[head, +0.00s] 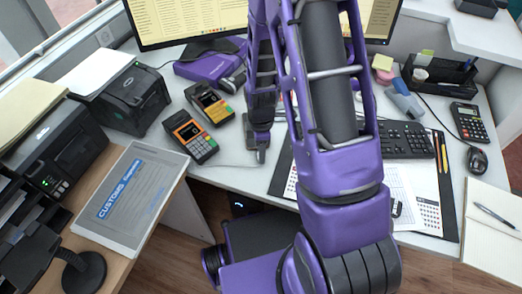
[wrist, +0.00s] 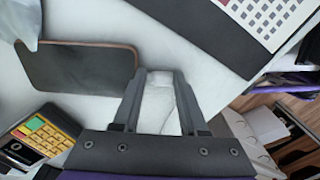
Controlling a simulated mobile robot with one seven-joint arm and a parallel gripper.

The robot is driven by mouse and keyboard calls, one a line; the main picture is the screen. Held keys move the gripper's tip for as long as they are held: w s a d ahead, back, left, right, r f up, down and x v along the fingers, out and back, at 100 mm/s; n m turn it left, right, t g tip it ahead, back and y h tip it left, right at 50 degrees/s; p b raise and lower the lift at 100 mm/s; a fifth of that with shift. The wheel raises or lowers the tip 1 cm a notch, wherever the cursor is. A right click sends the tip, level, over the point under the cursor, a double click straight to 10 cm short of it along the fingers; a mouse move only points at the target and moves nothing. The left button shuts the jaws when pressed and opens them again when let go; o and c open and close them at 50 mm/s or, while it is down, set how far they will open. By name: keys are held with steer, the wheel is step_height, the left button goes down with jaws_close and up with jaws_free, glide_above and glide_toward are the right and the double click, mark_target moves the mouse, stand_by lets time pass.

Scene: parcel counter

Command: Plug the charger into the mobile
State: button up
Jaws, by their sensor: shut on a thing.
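My gripper (wrist: 160,76) is shut on the charger (wrist: 159,108), a whitish piece between the two fingers in the wrist view. The mobile (wrist: 76,68) is a dark, flat slab lying on the white counter, just left of the fingertips. The charger and the mobile look apart; whether the plug end faces the port cannot be told. In the head view my gripper (head: 262,152) points down over the counter right of the card terminals. The mobile is not visible there, and the charger is hard to make out.
Two card terminals (head: 190,136) (head: 210,104) stand left of my gripper. A dark desk mat with printed sheets (head: 418,194) lies to the right, with the keyboard (head: 405,139) behind. The counter's front edge is close. A bare strip of counter (head: 232,146) shows beside the terminals.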

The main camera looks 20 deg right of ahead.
steer(key=shift+w, duration=0.6)
stand_by(0.4)
steer(key=o, duration=1.1)
steer(key=shift+c, duration=0.2)
steer(key=shift+r, duration=0.1)
step_height(320, 180, up, 17)
steer(key=p, duration=0.2)
steer(key=shift+d+r, duration=0.1)
steer(key=shift+r, duration=0.05)
stand_by(0.5)
